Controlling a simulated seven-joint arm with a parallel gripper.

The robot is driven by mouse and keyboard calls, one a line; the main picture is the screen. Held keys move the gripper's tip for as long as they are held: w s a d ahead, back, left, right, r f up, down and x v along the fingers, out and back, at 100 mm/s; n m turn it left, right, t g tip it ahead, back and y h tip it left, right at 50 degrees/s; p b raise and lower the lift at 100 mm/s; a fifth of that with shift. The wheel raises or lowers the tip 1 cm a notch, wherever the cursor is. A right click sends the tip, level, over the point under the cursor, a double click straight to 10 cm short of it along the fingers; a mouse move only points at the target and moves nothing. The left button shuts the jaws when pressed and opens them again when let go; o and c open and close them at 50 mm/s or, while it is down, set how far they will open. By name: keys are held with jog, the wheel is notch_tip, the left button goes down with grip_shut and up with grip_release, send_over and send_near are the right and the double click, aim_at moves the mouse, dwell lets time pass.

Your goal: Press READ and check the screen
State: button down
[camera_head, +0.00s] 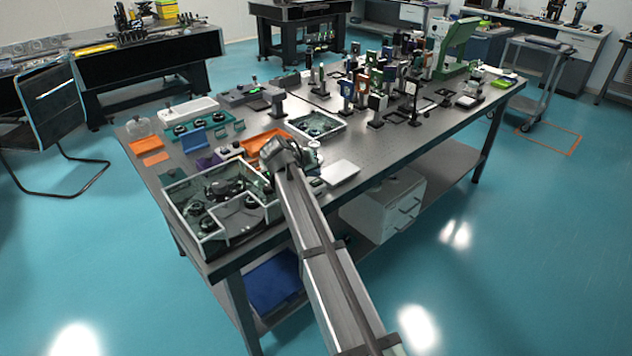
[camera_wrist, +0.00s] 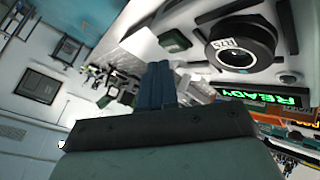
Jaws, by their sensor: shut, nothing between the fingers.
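On the same panel is a large round black part (camera_wrist: 240,45) with a small white label whose letters I cannot read for sure. My gripper (camera_wrist: 158,68) is shut and empty, its dark blue fingers together to the left of the screen and the round part. I cannot tell whether the fingertips touch anything.
Clear-walled trays (camera_head: 196,238) and (camera_head: 318,126) hold dark round parts. Several upright optical mounts (camera_head: 375,103) crowd the table's right half.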

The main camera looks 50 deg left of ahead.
aim_at(314, 182)
jog(key=shift+f, duration=0.85)
dwell(0.9)
jog(key=shift+r, duration=0.1)
dwell(0.3)
jog(key=shift+r, duration=0.75)
jog(key=shift+r, duration=2.5)
